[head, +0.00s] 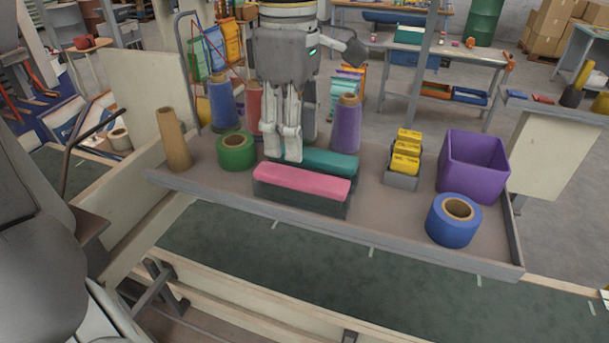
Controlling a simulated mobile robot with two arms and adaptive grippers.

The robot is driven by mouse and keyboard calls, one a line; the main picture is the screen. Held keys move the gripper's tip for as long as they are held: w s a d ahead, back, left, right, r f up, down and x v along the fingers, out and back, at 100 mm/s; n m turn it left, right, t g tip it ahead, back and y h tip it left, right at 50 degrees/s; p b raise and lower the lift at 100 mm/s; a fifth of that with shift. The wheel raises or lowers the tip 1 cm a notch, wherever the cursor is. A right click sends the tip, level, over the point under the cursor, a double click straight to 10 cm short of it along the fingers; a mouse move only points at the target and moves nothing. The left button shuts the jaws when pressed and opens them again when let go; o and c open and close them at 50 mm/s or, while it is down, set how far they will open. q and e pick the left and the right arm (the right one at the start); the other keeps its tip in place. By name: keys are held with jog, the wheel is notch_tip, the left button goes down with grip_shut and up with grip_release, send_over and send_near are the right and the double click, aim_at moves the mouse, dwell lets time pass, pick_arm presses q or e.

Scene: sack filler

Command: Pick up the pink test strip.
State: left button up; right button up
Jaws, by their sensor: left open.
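The pink test strip (302,182) is a long pink-topped block with a dark grey lower part, lying near the front edge of the grey tray (390,238). A similar teal strip (325,163) lies just behind it, partly hidden. My left gripper (281,157) points down with its fingers open and apart. Its fingertips overlap the left part of the teal strip in the head view, just behind the pink strip's far edge. I see nothing held between them, and I cannot tell whether they touch anything. My right gripper is not in view.
Left of the strips stand a green roll (236,152) and a brown cone (174,140). Behind are blue (222,103) and purple (346,125) spools. To the right are yellow packets (406,152), a purple bin (472,165) and a blue roll (454,222).

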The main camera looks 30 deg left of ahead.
aim_at(295, 174)
pick_arm(q)
jog(key=shift+f, duration=0.65)
jog(key=shift+w+f, duration=0.1)
jog(key=shift+f, duration=0.25)
jog(key=shift+w+f+p, duration=0.2)
jog(key=shift+f+p, duration=0.65)
jog(key=shift+f, duration=0.2)
notch_tip(295, 174, down, 2)
jog(key=shift+f+p, duration=0.15)
jog(key=shift+p, duration=0.25)
jog(key=shift+f, duration=0.5)
jog(key=c, duration=0.6)
jog(key=shift+c, duration=0.9)
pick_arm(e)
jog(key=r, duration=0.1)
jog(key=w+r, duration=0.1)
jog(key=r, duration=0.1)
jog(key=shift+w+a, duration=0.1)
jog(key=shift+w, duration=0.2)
